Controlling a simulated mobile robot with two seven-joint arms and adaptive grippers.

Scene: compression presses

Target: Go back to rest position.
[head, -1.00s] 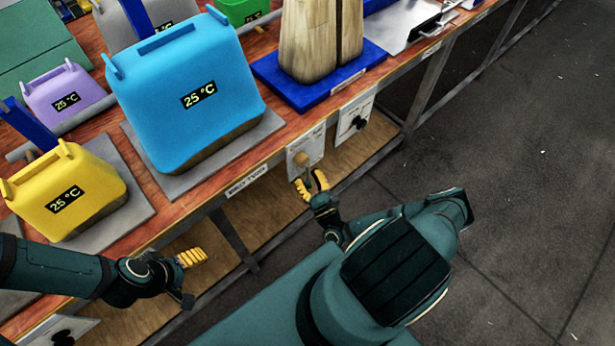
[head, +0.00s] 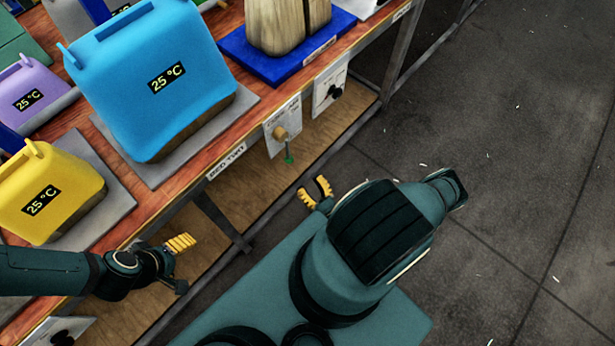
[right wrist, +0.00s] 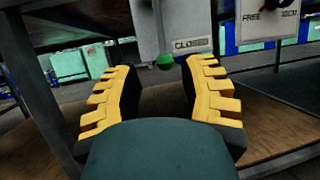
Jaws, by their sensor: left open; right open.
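My left gripper (head: 178,262) hangs in front of the bench at the lower left of the head view, below the yellow press (head: 50,190). It is open and I see nothing in it. In the right wrist view the two yellow-padded fingers (right wrist: 160,95) stand wide apart. The green tip (right wrist: 165,61) shows beyond them, below the panel.
A large blue press (head: 160,75) and a purple press (head: 30,95) stand on the wooden bench, each reading 25 °C. A second panel (head: 331,82) with a black knob hangs further right. A wooden lower shelf lies under the bench.

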